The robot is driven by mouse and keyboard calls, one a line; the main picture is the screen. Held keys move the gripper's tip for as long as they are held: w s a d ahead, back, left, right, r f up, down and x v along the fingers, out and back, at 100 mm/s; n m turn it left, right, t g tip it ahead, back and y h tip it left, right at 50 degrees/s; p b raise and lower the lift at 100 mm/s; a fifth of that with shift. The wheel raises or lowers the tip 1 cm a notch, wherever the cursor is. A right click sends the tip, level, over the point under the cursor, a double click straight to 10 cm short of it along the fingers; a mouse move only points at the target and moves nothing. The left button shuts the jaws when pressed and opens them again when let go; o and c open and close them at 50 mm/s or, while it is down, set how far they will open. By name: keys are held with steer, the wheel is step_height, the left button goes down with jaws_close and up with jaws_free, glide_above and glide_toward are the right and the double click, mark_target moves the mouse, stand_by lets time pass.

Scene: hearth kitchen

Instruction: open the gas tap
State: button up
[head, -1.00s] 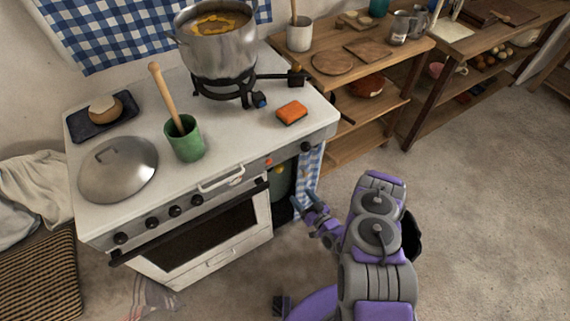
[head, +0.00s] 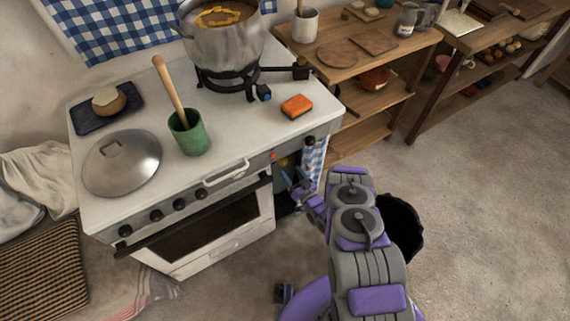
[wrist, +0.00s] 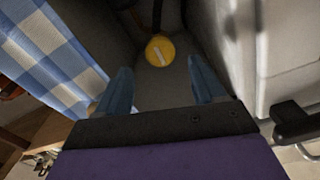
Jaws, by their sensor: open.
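The gas tap is a round yellow knob (wrist: 160,50) with a pale bar mark across its face. It sits on a grey surface in a dark recess at the stove's right end. In the head view only a small yellow spot (head: 284,162) of it shows. My gripper (head: 297,181) is at the mouth of that recess. In the wrist view my gripper (wrist: 158,63) has its two blue fingers spread, with the knob beyond and between their tips. The fingers hold nothing, and I see no contact with the knob.
A blue checked cloth (wrist: 45,50) hangs left of the recess, and a pale stove wall (wrist: 240,50) stands close on the right. The stove top (head: 240,135) bears a pot (head: 222,45), a green cup and an orange sponge. Open floor lies to the right.

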mark_target(285, 164)
steer(key=x, duration=0.5)
steer(key=shift+w+a+b, duration=0.25)
steer(key=shift+w+b, duration=0.05)
steer(key=c, duration=1.1)
